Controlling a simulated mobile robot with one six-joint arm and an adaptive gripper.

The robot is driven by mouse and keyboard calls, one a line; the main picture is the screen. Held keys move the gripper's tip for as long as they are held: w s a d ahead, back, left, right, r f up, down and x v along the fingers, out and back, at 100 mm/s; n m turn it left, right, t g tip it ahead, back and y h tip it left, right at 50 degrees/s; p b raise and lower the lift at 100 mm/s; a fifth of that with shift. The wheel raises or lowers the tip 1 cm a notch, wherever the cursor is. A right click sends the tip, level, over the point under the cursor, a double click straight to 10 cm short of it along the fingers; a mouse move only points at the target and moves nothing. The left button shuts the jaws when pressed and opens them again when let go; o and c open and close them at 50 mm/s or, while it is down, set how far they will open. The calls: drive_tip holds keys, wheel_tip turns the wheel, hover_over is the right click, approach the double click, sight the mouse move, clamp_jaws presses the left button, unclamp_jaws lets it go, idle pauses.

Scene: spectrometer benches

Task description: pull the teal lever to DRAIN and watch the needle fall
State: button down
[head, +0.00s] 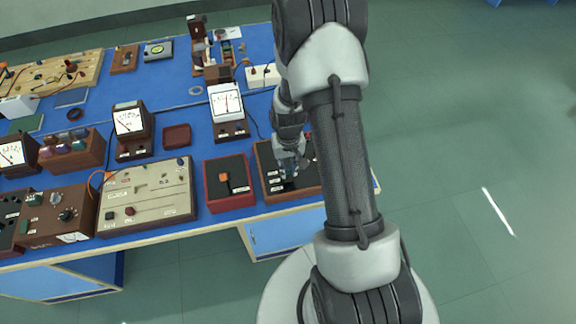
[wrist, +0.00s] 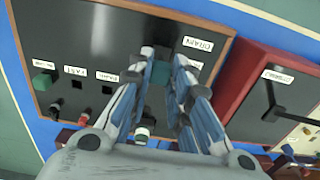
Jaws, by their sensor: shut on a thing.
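The wood-framed black panel (head: 308,187) stands at the right end of the blue bench; it fills much of the wrist view (wrist: 75,35). The teal lever (wrist: 158,72) shows between my fingers, close to the label DRAIN (wrist: 198,45). My gripper (wrist: 160,80) is shut on the lever's handle; the fingers hide most of its sides and its slot. In the head view my gripper (head: 288,170) is low over the panel, and the lever is too small to make out. A white-faced meter (head: 227,102) with a needle stands behind; its reading is too small to tell.
A red-framed black box (head: 215,205) with an orange-knobbed switch stands just left of the panel. A beige panel (head: 150,195) and other meters (head: 130,121) lie further left. On the panel are a green knob (wrist: 43,82) and small red and black parts. Floor to the right is clear.

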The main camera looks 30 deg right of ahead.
drive_tip(key=shift+s+a+f+t+h+b, duration=0.2)
drive_tip(key=shift+s+t+b, duration=0.25)
drive_tip(key=shift+t+b, duration=0.25)
drive_tip(key=shift+s+a+f+t+h+b, duration=0.1)
drive_tip(key=shift+s+t+h+b, duration=0.1)
drive_tip(key=shift+s+t+b, duration=0.45)
drive_tip(key=t+b, duration=0.1)
drive_tip(key=b, duration=0.2)
drive_tip(key=shift+f, duration=0.3)
drive_tip(key=s+t+b, duration=0.1)
drive_tip(key=b, duration=0.3)
drive_tip(key=shift+a+t+h, duration=0.15)
drive_tip(key=shift+t+h, duration=0.1)
drive_tip(key=shift+h, duration=0.15)
drive_tip(key=shift+s+r, duration=0.1)
drive_tip(key=c, duration=1.5)
unclamp_jaws()
